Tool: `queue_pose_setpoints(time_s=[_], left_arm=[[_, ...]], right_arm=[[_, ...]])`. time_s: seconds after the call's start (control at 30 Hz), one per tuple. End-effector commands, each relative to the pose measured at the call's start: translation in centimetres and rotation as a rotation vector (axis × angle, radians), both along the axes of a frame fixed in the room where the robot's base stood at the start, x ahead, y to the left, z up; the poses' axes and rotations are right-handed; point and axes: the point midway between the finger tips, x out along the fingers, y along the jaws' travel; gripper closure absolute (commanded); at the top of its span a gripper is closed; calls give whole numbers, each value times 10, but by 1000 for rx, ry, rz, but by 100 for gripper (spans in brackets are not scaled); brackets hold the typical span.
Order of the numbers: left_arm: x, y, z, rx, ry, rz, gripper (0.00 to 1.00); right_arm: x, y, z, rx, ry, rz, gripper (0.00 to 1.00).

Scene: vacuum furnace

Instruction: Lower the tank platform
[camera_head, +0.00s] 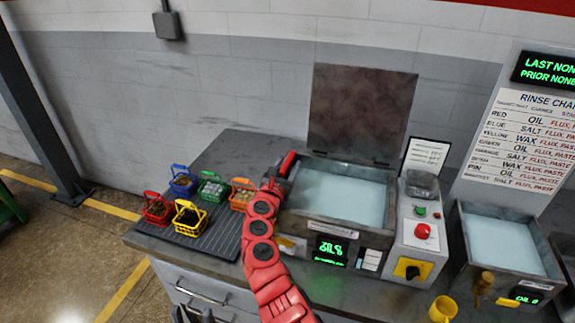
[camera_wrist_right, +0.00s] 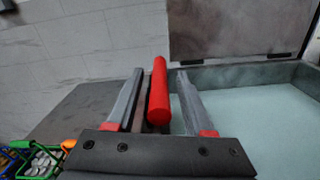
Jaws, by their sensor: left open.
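The tank (camera_head: 335,232) is a grey metal box of pale blue liquid (camera_head: 340,195) with a raised brown lid (camera_head: 360,110). No separate platform can be made out in it. A red cylindrical handle (camera_head: 288,163) stands at its back left corner; it also shows in the right wrist view (camera_wrist_right: 158,92). My right gripper (camera_head: 280,180) is at this handle. In the right wrist view its fingers (camera_wrist_right: 160,100) are apart on both sides of the handle, with gaps visible. My left gripper (camera_head: 195,316) is open, low at the bottom edge, partly cut off.
Several small coloured baskets (camera_head: 187,216) stand on a dark mat left of the tank. A control box (camera_head: 420,235) with a red button and yellow-black knob is to its right.

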Motion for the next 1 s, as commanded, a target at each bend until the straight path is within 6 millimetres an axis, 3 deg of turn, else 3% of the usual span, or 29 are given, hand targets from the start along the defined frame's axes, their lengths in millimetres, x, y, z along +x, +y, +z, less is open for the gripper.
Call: queue_pose_setpoints(time_s=[0.27,0.43,1.0], left_arm=[[0,0,0,0,0,0,48],[0,0,-2,0,0,0,48],[0,0,-7,0,0,0,48]], right_arm=[[0,0,8,0,-2,0,48],[0,1,40,3,-6,1,48],[-79,1,42,0,-4,3,48]])
